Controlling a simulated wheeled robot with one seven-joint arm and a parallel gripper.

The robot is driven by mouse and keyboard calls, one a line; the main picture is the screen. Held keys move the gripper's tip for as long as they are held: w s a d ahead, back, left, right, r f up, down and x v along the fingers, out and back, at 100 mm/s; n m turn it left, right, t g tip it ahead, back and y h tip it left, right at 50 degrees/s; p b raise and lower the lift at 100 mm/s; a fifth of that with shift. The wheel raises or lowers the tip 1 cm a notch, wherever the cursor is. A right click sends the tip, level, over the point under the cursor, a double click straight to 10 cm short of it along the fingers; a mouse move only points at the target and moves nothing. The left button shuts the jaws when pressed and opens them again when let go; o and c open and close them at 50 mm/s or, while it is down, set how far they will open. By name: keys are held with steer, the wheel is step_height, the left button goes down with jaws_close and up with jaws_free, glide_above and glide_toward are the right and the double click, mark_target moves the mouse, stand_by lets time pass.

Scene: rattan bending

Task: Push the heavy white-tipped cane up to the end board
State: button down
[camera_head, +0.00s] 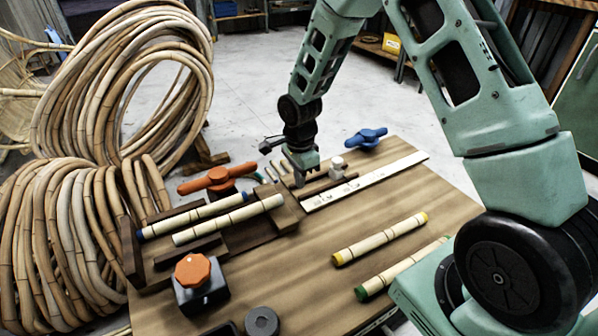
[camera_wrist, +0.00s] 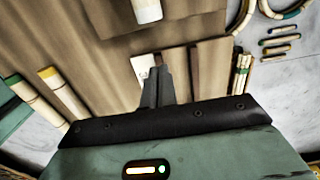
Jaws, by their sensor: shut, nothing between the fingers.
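The white-tipped cane (camera_head: 228,220) lies in the dark wooden trough (camera_head: 222,255), beside a blue-tipped cane (camera_head: 193,215). Its left end is apart from the upright end board (camera_head: 132,255) at the trough's left end. My gripper (camera_head: 300,182) is shut and empty, low over the table beyond the cane's right end, with a gap between them. In the wrist view, the cane's white end (camera_wrist: 147,11) shows at the top, ahead of my shut fingers (camera_wrist: 157,90). The end board is not in the wrist view.
A yellow-tipped cane (camera_head: 380,238) and a green-tipped cane (camera_head: 400,268) lie on the table's right. An orange-handled clamp (camera_head: 217,180), an orange knob (camera_head: 193,270) and a blue handle (camera_head: 366,138) stand around the trough. A white ruler (camera_head: 366,181) lies right of my gripper. Rattan coils fill the left.

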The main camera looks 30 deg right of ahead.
mark_target(257, 205)
steer(key=f, duration=0.1)
steer(key=f+b, duration=0.1)
steer(key=f, duration=0.1)
steer(key=shift+a+f, duration=0.1)
steer(key=shift+a, duration=0.3)
steer(key=shift+a+b, duration=0.45)
steer(key=shift+a, duration=0.65)
steer(key=shift+a+r, duration=0.25)
steer(key=shift+a, duration=0.25)
steer(key=shift+a, duration=0.15)
steer(key=a+p, duration=0.2)
steer(key=a, duration=0.5)
steer(key=shift+a+r+p, duration=0.15)
steer(key=shift+a+p, duration=0.1)
steer(key=shift+p, duration=0.15)
steer(key=shift+a, duration=0.35)
